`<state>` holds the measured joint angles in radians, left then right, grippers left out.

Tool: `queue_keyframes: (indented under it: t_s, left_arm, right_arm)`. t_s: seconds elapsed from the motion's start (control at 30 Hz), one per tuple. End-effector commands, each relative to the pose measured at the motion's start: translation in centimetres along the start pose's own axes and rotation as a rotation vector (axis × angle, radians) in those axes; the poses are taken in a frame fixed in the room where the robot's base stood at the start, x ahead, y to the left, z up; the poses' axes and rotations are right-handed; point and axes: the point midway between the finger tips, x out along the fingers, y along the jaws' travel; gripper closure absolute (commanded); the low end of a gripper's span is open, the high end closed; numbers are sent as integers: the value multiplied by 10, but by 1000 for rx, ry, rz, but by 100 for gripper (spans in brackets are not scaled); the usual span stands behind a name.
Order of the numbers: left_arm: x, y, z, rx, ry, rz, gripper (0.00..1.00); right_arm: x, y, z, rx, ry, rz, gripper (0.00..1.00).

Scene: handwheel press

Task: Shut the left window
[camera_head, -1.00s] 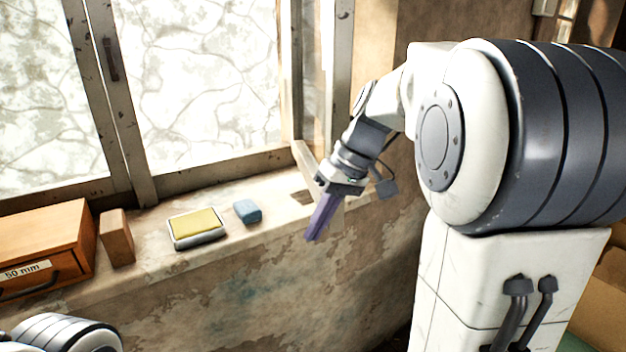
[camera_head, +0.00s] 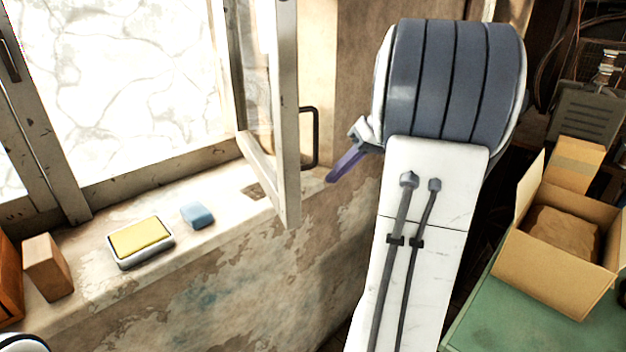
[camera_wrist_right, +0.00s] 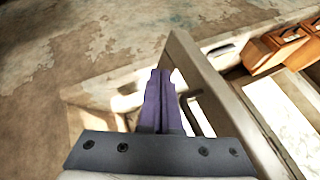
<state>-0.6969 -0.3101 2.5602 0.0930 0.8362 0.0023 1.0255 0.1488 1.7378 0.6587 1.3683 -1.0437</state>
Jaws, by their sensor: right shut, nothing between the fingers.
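One window sash (camera_head: 285,110) stands open, swung inward over the sill, with a dark bar handle (camera_head: 311,140) on its right face. My right gripper (camera_head: 337,173), with purple fingers, is shut and empty, to the right of the handle and apart from it in the head view. In the right wrist view the fingers (camera_wrist_right: 161,85) point toward the wall, with the sash frame (camera_wrist_right: 192,62) and part of the handle (camera_wrist_right: 193,116) just to their right. The wrist is partly hidden behind my right arm. Only a bit of my left arm shows; its gripper does not.
On the sill (camera_head: 225,236) are a yellow sponge in a tray (camera_head: 140,238), a blue block (camera_head: 197,214) and a brown wooden block (camera_head: 47,266). An open cardboard box (camera_head: 560,245) sits on a green surface (camera_head: 530,320) at right.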

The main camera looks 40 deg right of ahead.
Motion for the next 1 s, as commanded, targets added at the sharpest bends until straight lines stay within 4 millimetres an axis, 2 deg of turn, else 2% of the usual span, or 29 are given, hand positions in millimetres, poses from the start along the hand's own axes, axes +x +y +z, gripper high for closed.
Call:
queue_keyframes:
  t_s: [0.1,0.33,0.5,1.0]
  left_arm:
    - [-9,1,0,-1,0,0,50]
    - [-24,2,-1,1,0,0,50]
    - [-26,2,-2,2,0,0,50]
    - [-22,2,-1,1,0,0,50]
  right_arm:
    - [24,-2,-1,2,-4,-5,100]
    - [38,-28,-1,1,0,0,100]
    - [43,-35,0,2,1,2,100]
    - [45,-37,3,9,5,6,100]
